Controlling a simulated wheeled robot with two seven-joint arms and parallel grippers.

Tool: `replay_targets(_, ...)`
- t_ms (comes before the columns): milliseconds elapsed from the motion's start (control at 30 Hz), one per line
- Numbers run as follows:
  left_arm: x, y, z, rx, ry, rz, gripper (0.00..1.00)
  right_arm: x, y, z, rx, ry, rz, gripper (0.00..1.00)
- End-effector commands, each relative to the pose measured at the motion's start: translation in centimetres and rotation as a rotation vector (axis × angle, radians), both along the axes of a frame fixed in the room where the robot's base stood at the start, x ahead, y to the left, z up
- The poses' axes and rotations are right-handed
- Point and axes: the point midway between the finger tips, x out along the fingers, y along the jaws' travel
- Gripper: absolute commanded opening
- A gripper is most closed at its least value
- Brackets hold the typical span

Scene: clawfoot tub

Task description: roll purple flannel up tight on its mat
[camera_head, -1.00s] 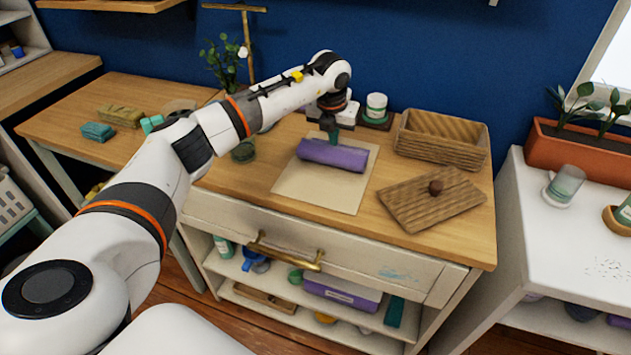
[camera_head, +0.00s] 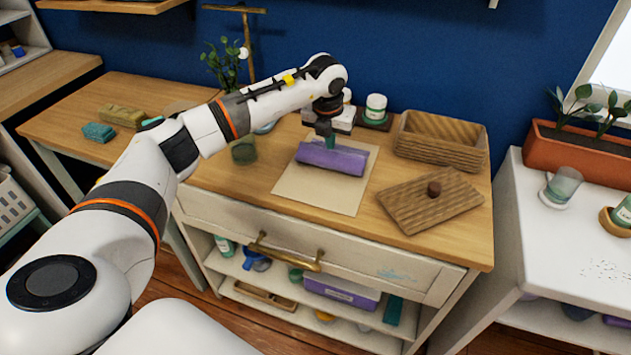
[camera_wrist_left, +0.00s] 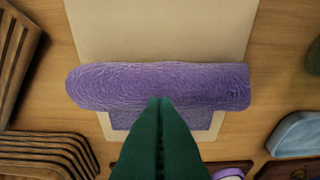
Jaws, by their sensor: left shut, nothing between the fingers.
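The purple flannel (camera_head: 335,159) lies as a thick roll across the beige mat (camera_head: 318,191), towards its wall side. In the left wrist view the roll (camera_wrist_left: 190,84) spans the picture, and a short flat stretch of flannel shows on its wall side, partly hidden by the fingers. My left gripper (camera_head: 329,143) points down at the wall side of the roll. Its green fingers (camera_wrist_left: 160,115) are shut together with nothing between them, and the tips appear at the roll's edge; I cannot tell whether they touch. My right gripper is not in view.
The mat's front part is bare.

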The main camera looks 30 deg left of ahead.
Motion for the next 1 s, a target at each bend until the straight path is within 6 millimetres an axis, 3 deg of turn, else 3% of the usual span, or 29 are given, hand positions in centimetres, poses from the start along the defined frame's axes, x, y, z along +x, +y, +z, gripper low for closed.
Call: replay_targets(1000, -0.45, -0.15, -0.9, -0.001, 0.0, 0.0, 0.0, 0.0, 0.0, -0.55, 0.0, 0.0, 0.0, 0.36)
